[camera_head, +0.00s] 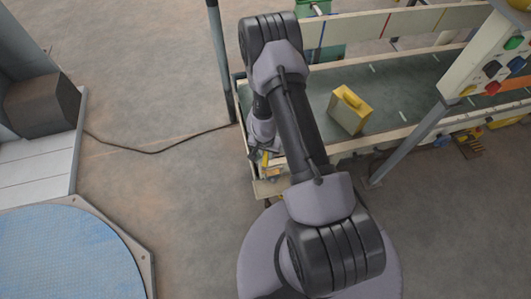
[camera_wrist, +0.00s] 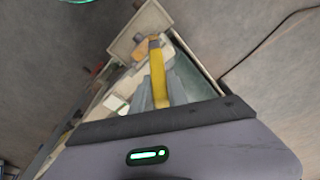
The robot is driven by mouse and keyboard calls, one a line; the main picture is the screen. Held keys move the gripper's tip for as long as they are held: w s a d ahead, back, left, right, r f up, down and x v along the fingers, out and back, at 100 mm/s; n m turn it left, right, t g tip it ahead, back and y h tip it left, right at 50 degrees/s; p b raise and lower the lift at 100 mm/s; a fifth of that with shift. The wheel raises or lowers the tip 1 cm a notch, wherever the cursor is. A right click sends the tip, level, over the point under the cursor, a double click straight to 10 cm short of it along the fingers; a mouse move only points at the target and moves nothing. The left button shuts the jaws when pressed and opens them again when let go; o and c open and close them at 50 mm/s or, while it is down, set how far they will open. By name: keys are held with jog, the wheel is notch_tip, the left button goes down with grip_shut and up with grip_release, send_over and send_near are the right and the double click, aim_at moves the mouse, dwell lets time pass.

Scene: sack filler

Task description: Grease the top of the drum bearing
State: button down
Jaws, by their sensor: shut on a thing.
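My gripper (camera_wrist: 154,92) is shut on a long yellow tool (camera_wrist: 158,75), which points away from the wrist. The tool's far end is dark grey. In the wrist view this end lies beside a small orange-brown part (camera_wrist: 140,52) on a pale frame; this may be the drum bearing, but I cannot tell. I cannot tell whether the tool touches it. In the head view my arm hides most of the gripper and the bearing area; a little yellow (camera_head: 264,158) shows at the conveyor's near left end.
A control panel (camera_head: 491,62) stands at the right, and a grey post (camera_head: 218,60) at the left end.

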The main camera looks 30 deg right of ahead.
jog(key=shift+r+p, duration=1.7)
jog(key=shift+r, duration=0.65)
jog(key=shift+f, duration=0.1)
jog(key=f+b, duration=0.1)
jog(key=b, duration=0.1)
jog(key=shift+f+b, duration=0.25)
jog(key=shift+b, duration=0.05)
jog(key=shift+a+r, duration=0.1)
jog(key=shift+r, duration=0.05)
